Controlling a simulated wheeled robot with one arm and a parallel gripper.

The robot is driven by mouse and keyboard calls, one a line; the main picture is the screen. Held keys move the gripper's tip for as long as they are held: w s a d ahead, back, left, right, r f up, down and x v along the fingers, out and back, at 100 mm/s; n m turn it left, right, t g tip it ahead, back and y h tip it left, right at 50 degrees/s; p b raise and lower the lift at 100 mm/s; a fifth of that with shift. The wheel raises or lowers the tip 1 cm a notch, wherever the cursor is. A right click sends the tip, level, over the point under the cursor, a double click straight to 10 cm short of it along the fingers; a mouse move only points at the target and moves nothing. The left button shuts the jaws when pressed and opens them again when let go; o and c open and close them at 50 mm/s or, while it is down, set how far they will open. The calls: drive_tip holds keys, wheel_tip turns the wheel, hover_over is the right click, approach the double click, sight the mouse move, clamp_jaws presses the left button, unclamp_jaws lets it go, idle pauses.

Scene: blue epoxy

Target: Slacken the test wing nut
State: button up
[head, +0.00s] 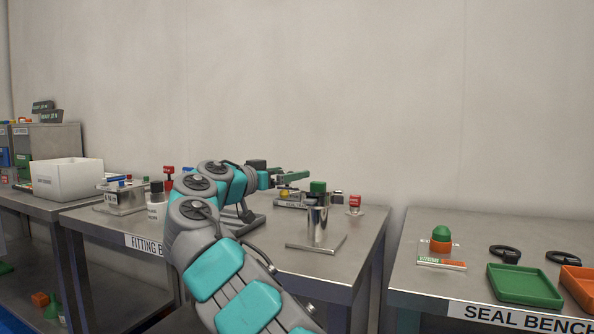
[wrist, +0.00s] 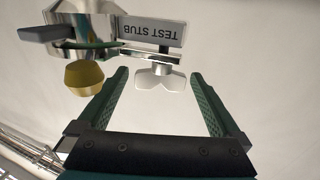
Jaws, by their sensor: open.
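In the wrist view, a pale wing nut (wrist: 160,80) with two wings sits on a short threaded stud under a grey block labelled TEST STUB (wrist: 151,32), whose lettering is upside down. My gripper (wrist: 159,75) is open, its two green ridged fingers on either side of the wing nut with gaps at both sides. The fingertips reach about the level of the wings in the picture; I cannot tell the depth. In the head view, my gripper (head: 292,177) is above the back of the fitting bench; the wing nut cannot be made out there.
In the wrist view, a yellow knob (wrist: 84,76) and a grey lever (wrist: 47,33) are left of the wing nut. In the head view, a metal post with a green cap (head: 318,187) and a red-topped part (head: 354,203) stand right of my gripper.

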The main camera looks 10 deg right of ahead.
drive_tip(key=x, duration=0.3)
drive_tip(key=shift+w+d, duration=0.15)
drive_tip(key=shift+w, duration=0.05)
drive_tip(key=c, duration=1.3)
drive_tip(key=shift+f, duration=0.15)
drive_tip(key=shift+c, duration=0.4)
